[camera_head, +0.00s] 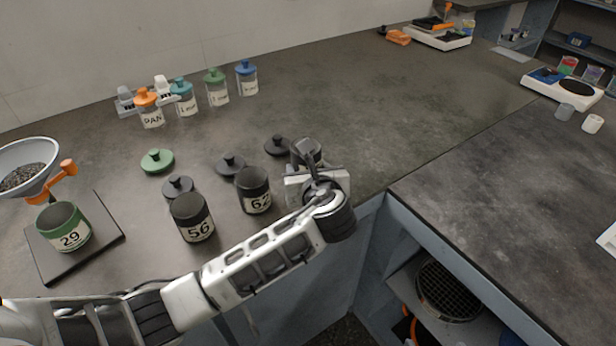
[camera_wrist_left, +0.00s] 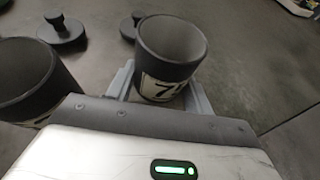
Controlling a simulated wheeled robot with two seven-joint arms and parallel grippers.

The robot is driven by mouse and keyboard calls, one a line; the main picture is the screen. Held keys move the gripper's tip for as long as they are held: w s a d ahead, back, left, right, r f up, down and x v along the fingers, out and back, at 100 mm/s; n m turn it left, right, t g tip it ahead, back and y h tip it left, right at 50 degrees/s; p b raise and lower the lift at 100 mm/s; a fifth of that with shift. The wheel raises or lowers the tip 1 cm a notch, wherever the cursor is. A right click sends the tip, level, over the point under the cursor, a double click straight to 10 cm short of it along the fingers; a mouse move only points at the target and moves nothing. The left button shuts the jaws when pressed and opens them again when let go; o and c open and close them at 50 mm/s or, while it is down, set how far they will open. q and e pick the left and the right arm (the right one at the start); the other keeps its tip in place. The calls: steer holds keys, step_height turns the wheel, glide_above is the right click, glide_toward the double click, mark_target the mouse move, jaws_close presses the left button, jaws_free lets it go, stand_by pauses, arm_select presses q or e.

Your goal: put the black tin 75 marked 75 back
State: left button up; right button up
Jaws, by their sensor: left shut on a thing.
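The black tin 75 (camera_head: 307,148) is at the right end of the row of black tins, partly hidden behind my left gripper (camera_head: 306,168) in the head view. In the left wrist view the tin (camera_wrist_left: 168,52) is open at the top and upright, between the fingers. Its white label shows a 7; the rest is hidden. My left gripper is shut on it. I cannot tell whether its base touches the bench. A black lid (camera_head: 277,146) lies just left of it. My right gripper is not in view.
Black tins 62 (camera_head: 253,190) and 56 (camera_head: 192,217) stand to the left, with black lids (camera_head: 231,164) (camera_head: 178,187) behind them. A green tin 29 (camera_head: 64,229) stands on a dark plate (camera_head: 113,233). Lidded jars (camera_head: 217,88) stand at the back. The bench right of tin 75 is clear.

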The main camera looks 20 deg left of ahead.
arm_select(q)
steer(key=shift+f, duration=0.75)
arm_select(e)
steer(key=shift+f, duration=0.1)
arm_select(q)
steer(key=o, duration=1)
steer(key=shift+f, duration=0.1)
steer(key=shift+s+d+r, duration=0.15)
steer(key=shift+s+r, duration=0.1)
steer(key=shift+s, duration=0.05)
steer(key=p+v, duration=0.1)
steer(key=v, duration=1)
steer(key=shift+s+r, duration=0.15)
steer(key=shift+s, duration=0.05)
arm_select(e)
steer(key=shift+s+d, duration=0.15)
